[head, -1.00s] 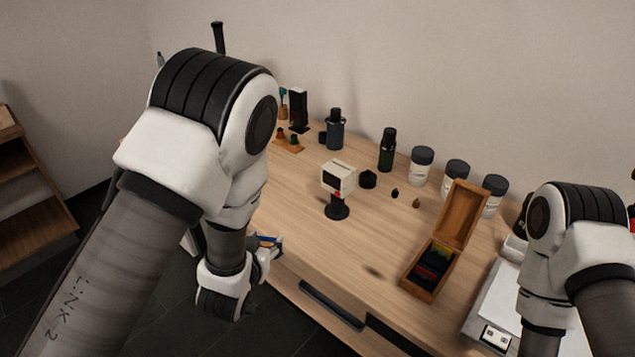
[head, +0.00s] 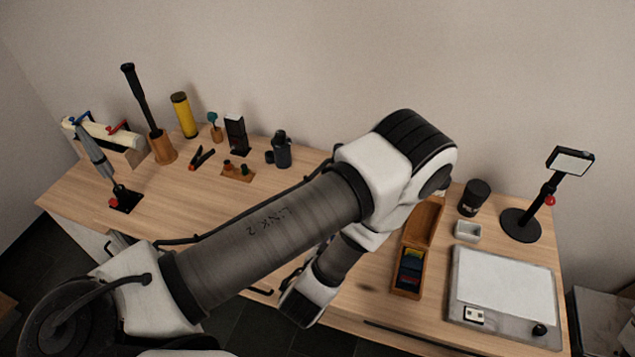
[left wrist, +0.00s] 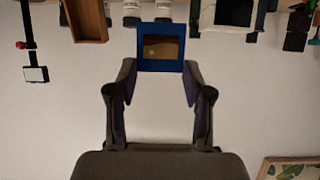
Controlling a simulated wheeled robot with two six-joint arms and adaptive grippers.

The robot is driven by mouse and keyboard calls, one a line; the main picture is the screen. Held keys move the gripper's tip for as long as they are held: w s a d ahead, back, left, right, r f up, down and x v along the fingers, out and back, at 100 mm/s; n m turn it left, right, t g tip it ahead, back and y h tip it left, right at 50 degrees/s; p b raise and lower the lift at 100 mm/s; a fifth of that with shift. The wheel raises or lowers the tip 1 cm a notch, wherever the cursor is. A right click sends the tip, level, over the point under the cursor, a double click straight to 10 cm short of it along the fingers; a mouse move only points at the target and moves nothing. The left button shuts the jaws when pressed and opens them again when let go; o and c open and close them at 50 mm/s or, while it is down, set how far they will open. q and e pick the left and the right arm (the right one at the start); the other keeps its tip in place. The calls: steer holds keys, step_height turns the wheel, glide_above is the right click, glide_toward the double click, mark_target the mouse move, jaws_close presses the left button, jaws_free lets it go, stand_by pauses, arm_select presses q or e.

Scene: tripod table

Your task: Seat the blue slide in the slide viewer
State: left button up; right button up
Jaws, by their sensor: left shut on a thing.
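My left gripper (left wrist: 160,70) is shut on the blue slide (left wrist: 161,48) in the left wrist view. The slide is a square blue frame with a brownish window, held upright between the fingertips. That view is upside down. A pale box with a dark front (left wrist: 233,13), which seems to be the slide viewer, is cut off at its top edge, apart from the slide in the picture. In the head view my left arm crosses the table and hides the viewer, the left gripper and the held slide. My right gripper is in neither view.
The open wooden slide box (head: 408,283) holds several slides right of my left arm. A light pad (head: 505,285), a white dish (head: 468,231) and a stand (head: 521,223) lie farther right. Bottles and tools fill the back left.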

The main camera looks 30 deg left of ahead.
arm_select(q)
steer(key=w+a+b, duration=0.2)
steer(key=a+b, duration=0.2)
steer(key=w+a+b, duration=0.3)
steer(key=a+b, duration=0.1)
steer(key=w+a+b, duration=0.3)
steer(key=a+b, duration=0.1)
steer(key=shift+w+a, duration=0.25)
step_height(320, 180, down, 4)
steer(key=b, duration=0.3)
steer(key=shift+a, duration=0.15)
steer(key=shift+w+f, duration=0.1)
steer(key=shift+w, duration=0.05)
steer(key=o, duration=0.7)
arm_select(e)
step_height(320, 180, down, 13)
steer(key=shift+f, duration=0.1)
